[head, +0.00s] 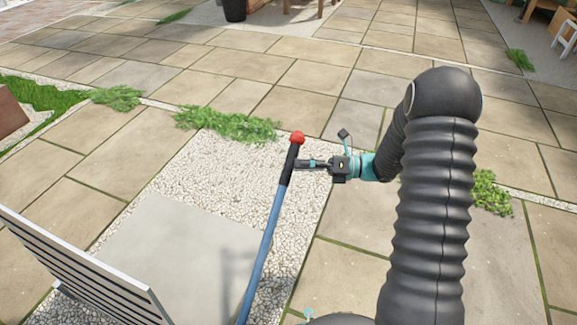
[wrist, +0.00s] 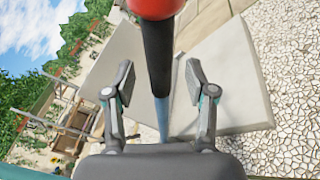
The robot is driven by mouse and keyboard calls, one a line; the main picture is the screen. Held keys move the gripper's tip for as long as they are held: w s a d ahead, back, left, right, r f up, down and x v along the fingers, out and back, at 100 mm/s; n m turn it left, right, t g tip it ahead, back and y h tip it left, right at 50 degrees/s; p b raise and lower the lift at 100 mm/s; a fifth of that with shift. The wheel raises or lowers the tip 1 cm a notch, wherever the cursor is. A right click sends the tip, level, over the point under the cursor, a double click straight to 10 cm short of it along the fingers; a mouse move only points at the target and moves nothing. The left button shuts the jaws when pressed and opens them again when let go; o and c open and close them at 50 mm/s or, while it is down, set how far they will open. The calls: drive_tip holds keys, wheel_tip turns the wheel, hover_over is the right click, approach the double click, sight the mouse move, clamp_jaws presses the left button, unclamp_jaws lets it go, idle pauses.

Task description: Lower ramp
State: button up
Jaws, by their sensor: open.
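A lever stands upright, leaning a little, with a red knob (head: 297,138), a black grip (head: 289,165) and a blue shaft (head: 262,250). My gripper (head: 302,164) is at the black grip, reaching in from the right. In the wrist view my gripper (wrist: 160,82) is open, with one finger on each side of the lever and gaps to both. The red knob (wrist: 155,6) is at the top edge there. A slatted grey panel (head: 75,268), perhaps the ramp, stands steeply tilted at the lower left. Its lower part is cut off by the frame.
A flat pale slab (head: 175,245) lies on white gravel (head: 215,165) beside the lever. Stone paving (head: 240,65) spreads around and is mostly clear. Grass tufts (head: 225,123) edge the gravel. A dark pot (head: 235,10) and wooden furniture legs stand far back.

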sight(288, 165)
drive_tip(key=shift+a, duration=2)
clamp_jaws()
